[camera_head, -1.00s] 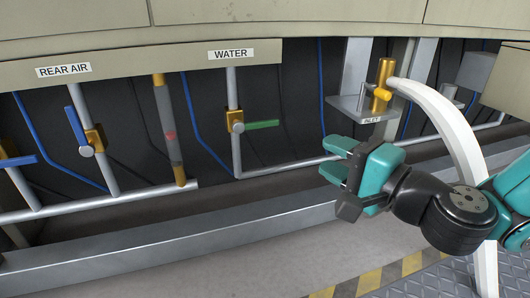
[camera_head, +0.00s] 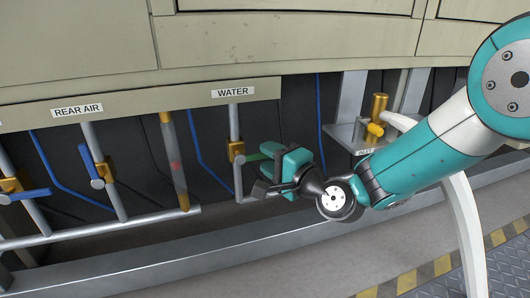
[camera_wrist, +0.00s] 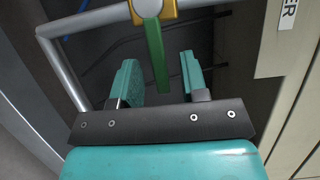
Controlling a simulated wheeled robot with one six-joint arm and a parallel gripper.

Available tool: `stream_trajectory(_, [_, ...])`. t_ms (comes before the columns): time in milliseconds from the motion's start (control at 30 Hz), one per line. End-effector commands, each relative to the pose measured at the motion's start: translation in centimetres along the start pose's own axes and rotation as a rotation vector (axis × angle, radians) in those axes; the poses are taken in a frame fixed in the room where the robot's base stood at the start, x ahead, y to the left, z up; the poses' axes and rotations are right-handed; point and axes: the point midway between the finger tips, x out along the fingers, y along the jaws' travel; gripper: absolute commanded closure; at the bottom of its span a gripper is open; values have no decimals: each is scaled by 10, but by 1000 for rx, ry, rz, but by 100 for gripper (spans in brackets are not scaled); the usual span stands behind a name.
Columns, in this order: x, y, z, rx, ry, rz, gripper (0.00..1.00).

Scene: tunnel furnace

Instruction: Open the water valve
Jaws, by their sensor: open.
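The water valve has a brass body (camera_head: 236,150) on a grey vertical pipe under the WATER label (camera_head: 233,92). Its green handle shows in the wrist view (camera_wrist: 156,55), running from the brass body in between my two fingers. In the head view the handle points sideways to the right, across the pipe, and is mostly hidden behind my gripper. My gripper (camera_head: 277,165) is open, with its teal fingers (camera_wrist: 157,80) on either side of the handle. A gap shows on both sides of the handle in the wrist view.
The REAR AIR valve with a blue handle (camera_head: 88,160) stands to the left. A brass inlet fitting (camera_head: 377,110) on a grey bracket is to the right. A metal beam (camera_head: 180,255) runs along below the pipes. Beige panels (camera_head: 290,45) hang above.

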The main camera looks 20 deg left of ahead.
Motion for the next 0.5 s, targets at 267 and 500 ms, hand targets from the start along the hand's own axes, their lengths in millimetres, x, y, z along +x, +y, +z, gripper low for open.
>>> stream_trajectory(267, [19, 1, 0, 1, 1, 1, 60])
stream_trajectory(500, [19, 1, 0, 2, 1, 2, 62])
